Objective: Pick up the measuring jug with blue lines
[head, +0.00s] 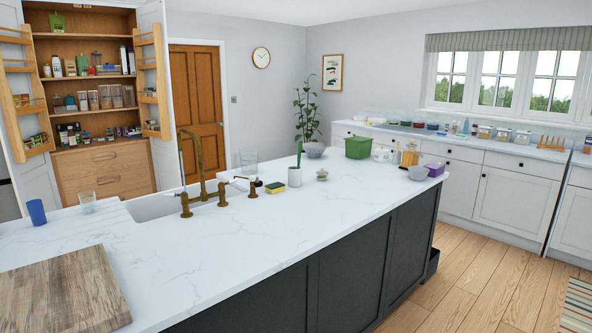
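A clear, see-through vessel (248,162) stands upright on the white island worktop, behind and to the right of the brass tap. It may be the measuring jug, but it is too small here to make out blue lines. A smaller clear tumbler (88,203) stands at the left, by a blue cup (37,212). Neither of my grippers is in view.
A wooden board (62,295) lies front left. The island's front middle is clear. Wood floor (470,270) lies to the right.

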